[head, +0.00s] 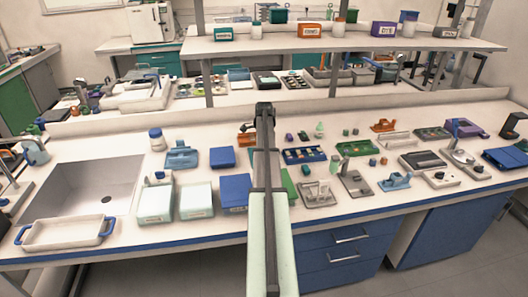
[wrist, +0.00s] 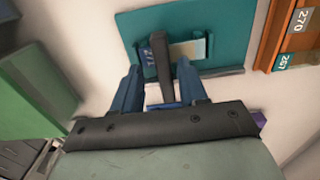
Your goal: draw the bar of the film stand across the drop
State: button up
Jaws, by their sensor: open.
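In the wrist view a teal plate (wrist: 215,22), which looks like the base of the film stand, lies under my gripper. A dark upright bar (wrist: 161,62) stands over it, with a small dark label beside its top. A pale rectangular piece (wrist: 188,50) lies on the plate to the right of the bar. My gripper (wrist: 158,70) is open, its two blue fingers on either side of the bar; I cannot tell whether they touch it. I cannot make out the drop.
An orange-brown rack (wrist: 292,35) with number labels is close to the plate's right in the wrist view. In the head view blue boxes (head: 222,157) stand left of my arm, and a blue tray (head: 304,155) and a grey stand (head: 317,193) stand right of it.

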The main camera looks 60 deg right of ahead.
notch_tip(320, 180, up, 14)
dwell(0.6)
jog(key=shift+w+f, duration=0.1)
dwell(0.4)
